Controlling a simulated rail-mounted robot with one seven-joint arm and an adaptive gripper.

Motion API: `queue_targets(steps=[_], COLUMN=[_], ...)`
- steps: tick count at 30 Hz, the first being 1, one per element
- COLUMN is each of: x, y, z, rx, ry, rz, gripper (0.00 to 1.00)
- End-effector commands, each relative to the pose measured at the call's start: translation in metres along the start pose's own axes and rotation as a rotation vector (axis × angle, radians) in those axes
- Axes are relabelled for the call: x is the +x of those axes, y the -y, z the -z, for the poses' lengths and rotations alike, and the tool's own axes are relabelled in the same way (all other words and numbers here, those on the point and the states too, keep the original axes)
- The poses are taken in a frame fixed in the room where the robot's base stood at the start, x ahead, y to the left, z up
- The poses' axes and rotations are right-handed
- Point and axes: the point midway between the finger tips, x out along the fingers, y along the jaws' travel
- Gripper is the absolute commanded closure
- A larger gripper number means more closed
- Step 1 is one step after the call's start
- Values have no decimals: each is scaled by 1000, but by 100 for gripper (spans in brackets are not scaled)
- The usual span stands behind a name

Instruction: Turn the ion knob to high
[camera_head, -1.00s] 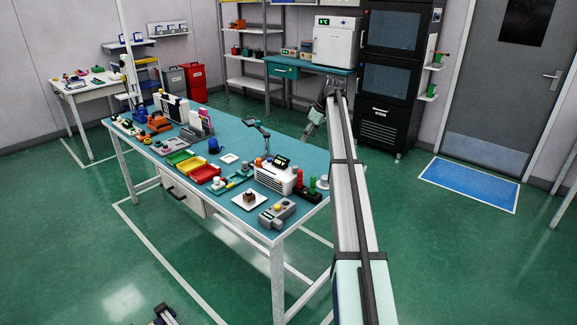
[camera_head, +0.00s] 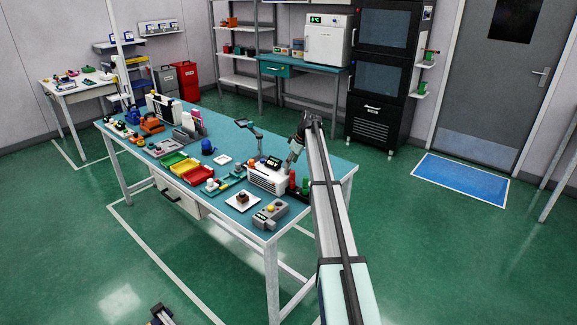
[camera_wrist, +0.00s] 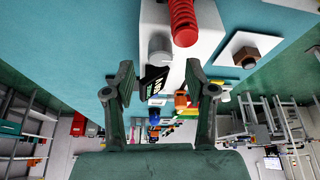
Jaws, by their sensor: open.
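A white box with a slatted front (camera_head: 265,180) stands on the near right part of the blue bench, with a dark display (camera_head: 273,162) on top. My gripper (camera_head: 290,165) is beside and above its right end. In the wrist view, my gripper (camera_wrist: 160,95) has its two dark fingers spread wide with nothing held between them. Beyond the fingertips are the white box (camera_wrist: 205,35), the dark display (camera_wrist: 153,82) and a grey round knob-like cylinder (camera_wrist: 160,48). I cannot read a label or setting on that cylinder.
A red ribbed post (camera_wrist: 183,20) stands close to the cylinder. Red and green posts (camera_head: 304,187) stand right of the box. A white plate with a brown block (camera_head: 241,201) and a grey device (camera_head: 270,215) are in front.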

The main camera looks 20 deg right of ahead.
Motion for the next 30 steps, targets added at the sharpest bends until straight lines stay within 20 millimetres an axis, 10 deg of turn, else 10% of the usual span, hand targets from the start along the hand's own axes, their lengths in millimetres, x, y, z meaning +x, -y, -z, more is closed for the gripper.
queue_targets(steps=[19, 24, 30], x=[35, 35, 35], y=[0, 0, 0], z=[0, 0, 0], rx=[-1, -1, 1], ry=[0, 0, 0], rz=[0, 0, 0], gripper=[44, 100, 100])
